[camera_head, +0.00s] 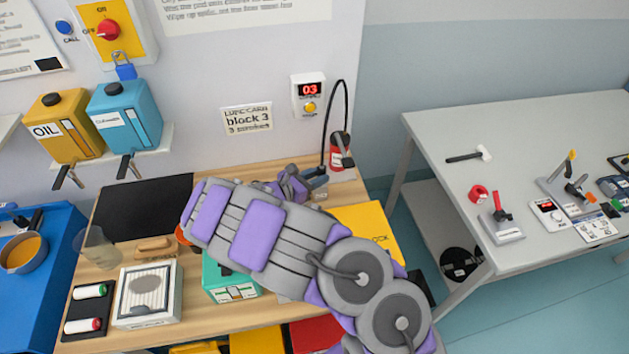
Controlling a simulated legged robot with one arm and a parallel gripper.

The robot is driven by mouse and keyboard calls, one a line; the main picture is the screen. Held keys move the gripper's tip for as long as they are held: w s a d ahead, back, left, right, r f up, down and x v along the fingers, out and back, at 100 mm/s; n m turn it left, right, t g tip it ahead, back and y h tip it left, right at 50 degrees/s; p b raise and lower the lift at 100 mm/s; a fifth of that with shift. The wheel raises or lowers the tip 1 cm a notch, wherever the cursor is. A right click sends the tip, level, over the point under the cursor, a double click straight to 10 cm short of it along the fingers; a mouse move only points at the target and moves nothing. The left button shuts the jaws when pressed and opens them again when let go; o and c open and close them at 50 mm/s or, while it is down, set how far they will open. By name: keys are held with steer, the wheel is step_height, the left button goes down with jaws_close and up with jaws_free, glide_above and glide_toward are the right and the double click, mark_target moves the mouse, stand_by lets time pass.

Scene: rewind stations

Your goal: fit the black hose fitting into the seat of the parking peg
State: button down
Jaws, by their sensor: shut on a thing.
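My gripper (298,184) is at the back right of the wooden bench, partly hidden behind my own arm. It is shut at the lower end of a thin black hose (325,125), where the black hose fitting is mostly hidden by the fingers. The hose arches up and comes down on the right at a red can with a dark top (340,150). A small dark grey-blue block (318,181), which looks like the parking peg, stands right at the fingertips. Its seat is not clear, and I cannot tell whether the fitting touches it.
A yellow box (370,228) lies right of my arm. A teal box (228,284), a white filter box (148,297) and a black mat (143,207) are on the left of the bench. A wall unit reading 03 (309,97) hangs above. A grey table (540,125) stands at right.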

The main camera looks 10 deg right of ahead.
steer(key=shift+w+f, duration=0.15)
steer(key=shift+w, duration=1.05)
step_height(320, 180, down, 4)
steer(key=shift+r+b, duration=0.25)
steer(key=shift+b, duration=0.45)
steer(key=c, duration=0.9)
jaws_free()
steer(key=shift+o, duration=0.2)
